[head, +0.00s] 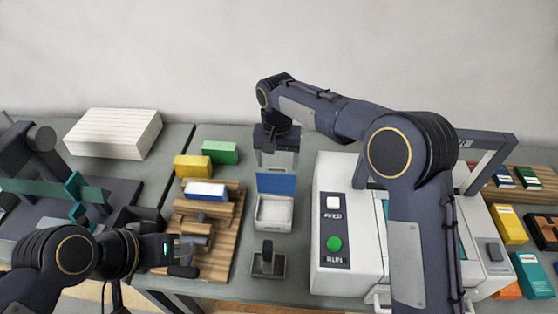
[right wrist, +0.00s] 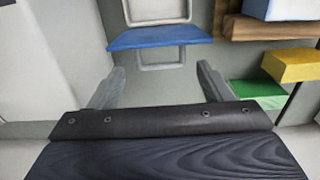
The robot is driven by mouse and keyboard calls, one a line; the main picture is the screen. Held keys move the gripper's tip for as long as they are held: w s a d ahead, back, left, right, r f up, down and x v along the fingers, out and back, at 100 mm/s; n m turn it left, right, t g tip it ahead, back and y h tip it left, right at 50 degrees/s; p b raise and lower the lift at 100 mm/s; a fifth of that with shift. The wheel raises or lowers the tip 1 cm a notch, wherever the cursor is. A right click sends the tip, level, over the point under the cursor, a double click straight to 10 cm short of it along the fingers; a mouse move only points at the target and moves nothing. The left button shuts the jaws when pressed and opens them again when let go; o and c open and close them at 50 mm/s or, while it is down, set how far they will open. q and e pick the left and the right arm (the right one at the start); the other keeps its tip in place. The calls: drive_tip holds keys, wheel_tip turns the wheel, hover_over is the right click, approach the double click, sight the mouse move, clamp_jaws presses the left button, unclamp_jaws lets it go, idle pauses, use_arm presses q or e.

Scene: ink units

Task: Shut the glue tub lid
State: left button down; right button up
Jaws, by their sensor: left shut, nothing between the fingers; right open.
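The glue tub (head: 274,212) is a small white open box on the grey bench, in the middle of the head view. Its blue lid (head: 276,183) stands raised at the tub's far edge. My right gripper (head: 277,162) points down just behind the lid, open and empty. In the right wrist view the lid (right wrist: 160,38) lies ahead of the spread fingertips (right wrist: 160,70), apart from them, with part of the tub (right wrist: 157,9) beyond it.
A wooden rack (head: 225,245) with a white-and-blue block stands left of the tub. Yellow (head: 192,167) and green (head: 220,152) blocks sit behind it. A small dark stand (head: 268,263) is in front of the tub. A white machine (head: 335,190) with a green button is close on the right.

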drive_tip(key=shift+f, duration=0.6)
